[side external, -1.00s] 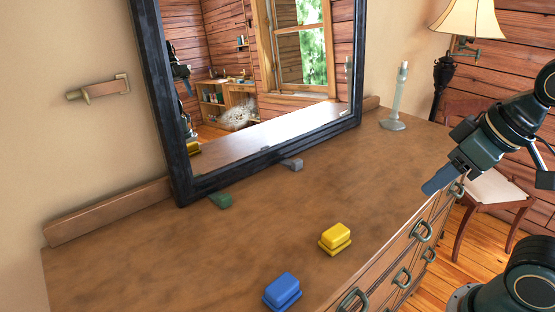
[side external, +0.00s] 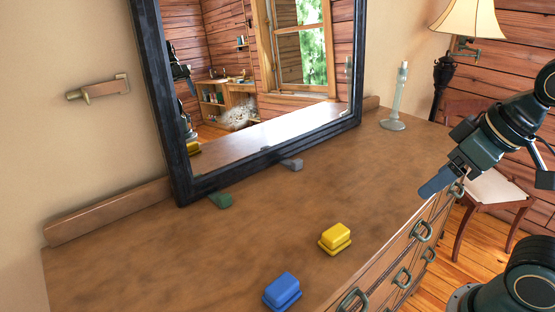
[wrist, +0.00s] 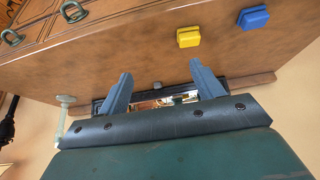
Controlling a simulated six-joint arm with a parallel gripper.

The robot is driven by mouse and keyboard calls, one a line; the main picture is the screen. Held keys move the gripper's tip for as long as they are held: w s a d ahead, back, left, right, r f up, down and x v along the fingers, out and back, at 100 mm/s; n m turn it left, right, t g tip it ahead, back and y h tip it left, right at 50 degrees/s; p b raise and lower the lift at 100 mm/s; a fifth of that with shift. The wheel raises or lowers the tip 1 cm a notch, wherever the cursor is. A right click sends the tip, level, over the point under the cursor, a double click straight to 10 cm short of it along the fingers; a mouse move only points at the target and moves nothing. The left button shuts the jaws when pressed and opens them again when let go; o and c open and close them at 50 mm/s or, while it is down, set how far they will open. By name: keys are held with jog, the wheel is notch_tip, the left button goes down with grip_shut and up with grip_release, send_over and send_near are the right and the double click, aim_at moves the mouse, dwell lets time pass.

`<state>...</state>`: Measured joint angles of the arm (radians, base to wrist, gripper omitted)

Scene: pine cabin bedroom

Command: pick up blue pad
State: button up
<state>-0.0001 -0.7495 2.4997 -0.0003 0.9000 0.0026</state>
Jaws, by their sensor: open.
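The blue pad (side external: 282,291) lies on the dresser top near the bottom of the side view, close to the front edge. In the wrist view the blue pad (wrist: 254,17) is at the upper right, beyond the yellow pad. My gripper (side external: 436,181) is in the air at the right of the side view, above the front edge of the dresser and well apart from the blue pad. In the wrist view my gripper's two fingers (wrist: 158,82) stand wide apart with nothing held between them.
A yellow pad (side external: 335,238) lies beside the blue one, on the side nearer my gripper. A large framed mirror (side external: 178,130) leans at the back of the dresser (side external: 240,245). A pale candlestick (side external: 393,123) stands at the far end.

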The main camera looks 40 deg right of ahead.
jog(key=shift+w, duration=0.1)
jog(key=m+g+y, duration=0.5)
jog(key=m+g, duration=0.1)
jog(key=m, duration=1.1)
send_over(279, 286)
jog(key=d, duration=0.5)
jog(key=shift+w+f, duration=0.1)
jog(key=shift+f, duration=2.5)
jog(key=shift+d+x, duration=0.2)
jog(key=shift+x, duration=4.1)
jog(key=shift+f, duration=0.2)
